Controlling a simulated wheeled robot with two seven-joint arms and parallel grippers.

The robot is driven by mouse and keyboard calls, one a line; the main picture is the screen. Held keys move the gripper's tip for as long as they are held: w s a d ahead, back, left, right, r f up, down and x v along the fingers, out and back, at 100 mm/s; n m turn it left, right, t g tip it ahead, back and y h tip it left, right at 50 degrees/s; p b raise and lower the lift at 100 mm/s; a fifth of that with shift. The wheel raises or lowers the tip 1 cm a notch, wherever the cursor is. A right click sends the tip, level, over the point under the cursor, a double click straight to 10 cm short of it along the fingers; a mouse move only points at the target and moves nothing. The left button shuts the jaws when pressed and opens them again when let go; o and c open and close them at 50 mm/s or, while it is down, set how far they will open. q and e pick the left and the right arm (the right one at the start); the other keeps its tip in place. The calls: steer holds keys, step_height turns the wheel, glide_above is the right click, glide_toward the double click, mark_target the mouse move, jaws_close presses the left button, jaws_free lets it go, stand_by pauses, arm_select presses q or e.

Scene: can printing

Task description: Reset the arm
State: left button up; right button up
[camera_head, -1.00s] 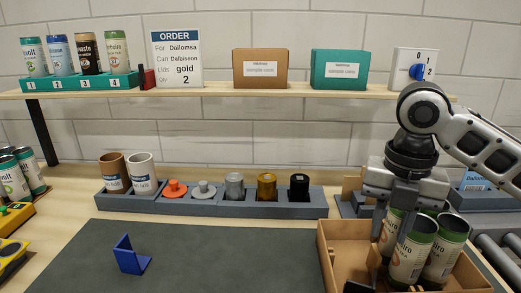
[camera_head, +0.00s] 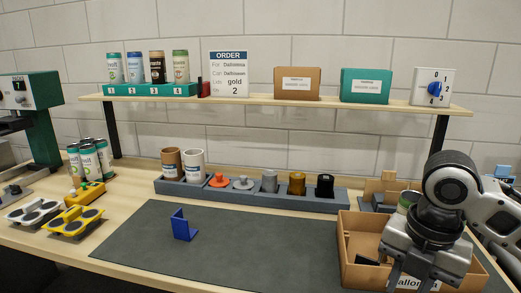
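My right gripper (camera_head: 425,255) is at the lower right, in front of and over the cardboard box (camera_head: 348,245). Its fingertips are hidden, so I cannot tell whether it is open or shut. The box is open on top, with a white name label (camera_head: 415,283) low on its front, partly covered by my gripper. A green-topped can (camera_head: 408,200) shows behind my arm at the box. Other cans that may be there are hidden by my arm. A small dark piece (camera_head: 367,261) lies inside the box. My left gripper is not in view.
A dark mat (camera_head: 260,240) with a blue angled stand (camera_head: 182,226) is left of the box. A grey rack (camera_head: 235,194) of cups and stamps stands behind. A shelf (camera_head: 260,101) holds cans, an order card (camera_head: 229,75), boxes and a dial (camera_head: 433,87).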

steer(key=s+a+f+m+t+y, duration=0.25)
steer(key=s+a+f+m, duration=0.35)
steer(key=a+f+m, duration=0.65)
steer(key=s+d+f+m+h, duration=0.3)
steer(key=s+d+f+m, duration=0.5)
steer(key=s+m, duration=0.4)
steer(key=w+a+f+t+y, duration=0.3)
steer(key=w+a+f+t, duration=0.2)
steer(key=w+f+t, duration=0.1)
steer(key=shift+w+f+t, duration=0.15)
steer(key=shift+w+t, duration=0.4)
steer(key=shift+w, duration=0.3)
